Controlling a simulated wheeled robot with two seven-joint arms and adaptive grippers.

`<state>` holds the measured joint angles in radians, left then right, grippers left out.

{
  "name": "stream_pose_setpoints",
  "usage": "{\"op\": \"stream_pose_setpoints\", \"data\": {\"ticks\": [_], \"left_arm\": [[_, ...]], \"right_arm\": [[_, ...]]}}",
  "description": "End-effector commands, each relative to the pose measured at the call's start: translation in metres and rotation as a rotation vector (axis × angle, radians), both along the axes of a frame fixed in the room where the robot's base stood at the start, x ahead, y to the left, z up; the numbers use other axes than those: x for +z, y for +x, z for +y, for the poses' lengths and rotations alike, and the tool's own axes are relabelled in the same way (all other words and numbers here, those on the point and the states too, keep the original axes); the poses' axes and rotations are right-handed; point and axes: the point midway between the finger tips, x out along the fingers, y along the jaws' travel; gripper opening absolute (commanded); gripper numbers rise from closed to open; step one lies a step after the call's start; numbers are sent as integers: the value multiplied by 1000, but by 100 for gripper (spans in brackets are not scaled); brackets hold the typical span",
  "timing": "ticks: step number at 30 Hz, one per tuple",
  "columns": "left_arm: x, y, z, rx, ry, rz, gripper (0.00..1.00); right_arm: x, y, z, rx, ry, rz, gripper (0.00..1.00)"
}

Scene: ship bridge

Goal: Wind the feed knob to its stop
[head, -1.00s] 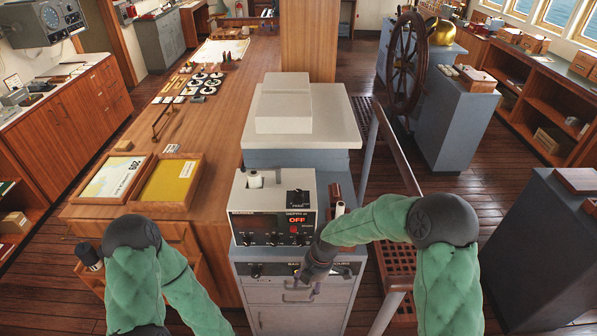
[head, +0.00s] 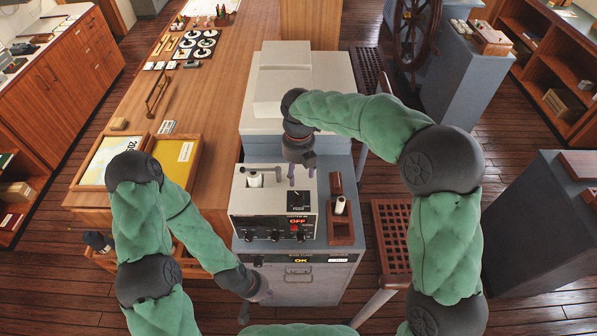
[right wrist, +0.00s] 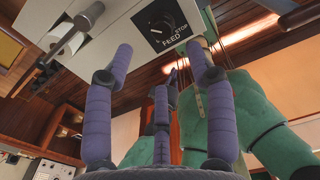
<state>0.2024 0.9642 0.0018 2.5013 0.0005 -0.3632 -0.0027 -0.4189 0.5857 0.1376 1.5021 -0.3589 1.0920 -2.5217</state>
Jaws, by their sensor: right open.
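The feed knob (right wrist: 160,28) is a dark dial on a black square plate marked STOP and FEED, with a white pointer mark, in the right wrist view. In the head view its black plate (head: 297,199) is on the top right of the cream recorder box (head: 245,201). My right gripper (head: 301,168) hangs just above this plate, fingers down. In the right wrist view its purple fingers (right wrist: 159,58) are spread and empty, with the knob beyond the tips and apart from them. My left gripper (head: 247,303) is low before the cabinet front; its finger opening is unclear.
A wooden holder (head: 340,230) with a white cylinder is to the right. A large pale-topped unit (head: 270,125) is behind. The wooden chart table (head: 225,90) lies left, with framed trays.

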Motion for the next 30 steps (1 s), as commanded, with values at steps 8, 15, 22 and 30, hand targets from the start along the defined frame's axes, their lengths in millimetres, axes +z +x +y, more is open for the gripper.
{"op": "stream_pose_setpoints", "data": {"ticks": [8,15,22,30], "left_arm": [[4,-2,0,-2,-1,5,0],[10,-1,0,-1,-1,3,0],[15,-1,0,-1,-1,3,0],[17,-1,0,-1,-1,3,0]], "right_arm": [[-16,-1,0,8,-4,2,56],[-57,-1,0,7,-3,3,56],[-91,-1,0,6,-2,1,56],[-105,-1,0,6,-1,-1,56]]}}
